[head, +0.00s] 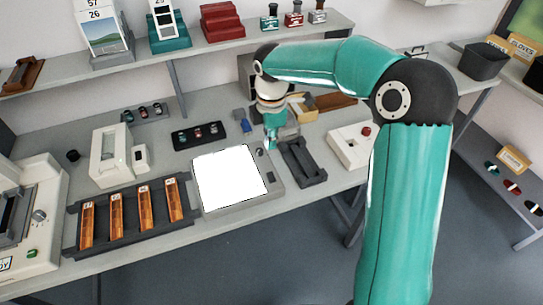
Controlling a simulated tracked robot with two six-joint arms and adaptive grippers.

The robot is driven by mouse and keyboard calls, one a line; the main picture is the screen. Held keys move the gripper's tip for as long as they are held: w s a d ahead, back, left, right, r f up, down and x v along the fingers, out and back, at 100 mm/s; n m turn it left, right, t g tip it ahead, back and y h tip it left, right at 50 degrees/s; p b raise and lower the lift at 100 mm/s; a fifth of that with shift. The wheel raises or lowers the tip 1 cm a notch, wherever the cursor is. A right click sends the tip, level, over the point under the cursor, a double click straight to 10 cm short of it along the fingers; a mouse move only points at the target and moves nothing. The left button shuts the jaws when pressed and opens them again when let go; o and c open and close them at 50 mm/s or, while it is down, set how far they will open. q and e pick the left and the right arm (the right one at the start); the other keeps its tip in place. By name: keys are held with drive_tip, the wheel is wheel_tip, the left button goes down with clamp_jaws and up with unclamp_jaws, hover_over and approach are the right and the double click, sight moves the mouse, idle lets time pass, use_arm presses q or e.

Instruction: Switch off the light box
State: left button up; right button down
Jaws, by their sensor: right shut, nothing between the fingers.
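The light box (230,178) lies on the bench near the middle of the head view, with its white panel brightly lit. A small dark control (260,152) sits on its right border, near the back corner. My right gripper (270,146) is shut and empty, pointing down at the back right corner of the light box, very close to that control. I cannot tell whether the fingertips touch it. My left gripper is out of view.
A dark rack (128,212) with orange film strips stands left of the light box. A black tray (199,135) lies behind it. A dark holder (303,162) and a white box with a red button (350,146) stand to the right.

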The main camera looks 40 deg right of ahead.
sight(270, 174)
wheel_tip(270, 174, up, 2)
drive_tip(key=shift+w+r, duration=0.15)
drive_tip(key=shift+r, duration=0.05)
drive_tip(key=s+b, duration=0.1)
drive_tip(key=s+a+t+b, duration=0.1)
drive_tip(key=shift+s+r+b, duration=0.1)
drive_tip(key=shift+r+b, duration=0.1)
drive_tip(key=shift+b, duration=0.1)
idle(0.3)
drive_tip(key=shift+f, duration=0.15)
drive_tip(key=f, duration=0.4)
drive_tip(key=w+f, duration=0.1)
drive_tip(key=f, duration=0.8)
drive_tip(key=shift+w+d+f, duration=0.25)
drive_tip(key=shift+d+f, duration=0.05)
